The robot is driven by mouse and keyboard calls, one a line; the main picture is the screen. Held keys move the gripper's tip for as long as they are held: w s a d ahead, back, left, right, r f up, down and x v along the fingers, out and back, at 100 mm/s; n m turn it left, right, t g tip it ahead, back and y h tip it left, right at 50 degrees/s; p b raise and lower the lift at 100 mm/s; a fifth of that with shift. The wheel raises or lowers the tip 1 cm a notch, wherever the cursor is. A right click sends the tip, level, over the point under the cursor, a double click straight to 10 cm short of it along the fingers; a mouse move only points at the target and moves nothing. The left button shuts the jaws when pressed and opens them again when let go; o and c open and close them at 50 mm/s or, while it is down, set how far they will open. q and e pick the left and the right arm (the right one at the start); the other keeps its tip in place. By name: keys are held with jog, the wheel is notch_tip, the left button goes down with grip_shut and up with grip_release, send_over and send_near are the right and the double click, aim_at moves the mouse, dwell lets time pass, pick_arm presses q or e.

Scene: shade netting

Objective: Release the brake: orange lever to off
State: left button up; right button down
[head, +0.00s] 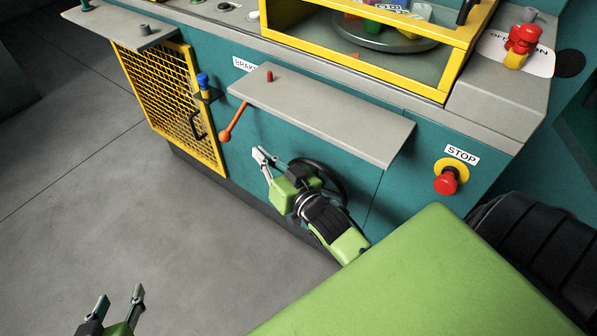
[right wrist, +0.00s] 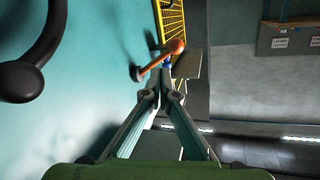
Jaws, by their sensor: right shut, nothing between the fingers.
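The orange lever (head: 233,122) is on the teal panel below the grey shelf, near the partly covered BRAKE label (head: 243,64). It slants down and to the left, ending in an orange ball. In the right wrist view the lever (right wrist: 156,63) shows beyond the fingertips, with a dark hub at its left end. No off mark is readable. My right gripper (head: 263,157) is shut and empty, below and right of the lever, apart from it in the head view. My left gripper (head: 119,302) is open and empty over the floor at the lower left.
The grey shelf (head: 325,115) juts out above the lever. A black handwheel (head: 333,178) is behind my right gripper. A yellow mesh gate (head: 172,95) with a blue-topped latch (head: 203,82) stands left. A red stop button (head: 446,183) is right. The left floor is clear.

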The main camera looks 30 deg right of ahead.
jog(key=s+a+f+n+g+p, duration=0.2)
jog(key=s+f+g, duration=0.9)
jog(key=s+f, duration=0.6)
jog(key=s+n, duration=0.1)
jog(key=s, duration=0.2)
jog(key=shift+a+f+g+p, duration=0.3)
jog(key=shift+a+f, duration=0.05)
jog(key=shift+a, duration=0.05)
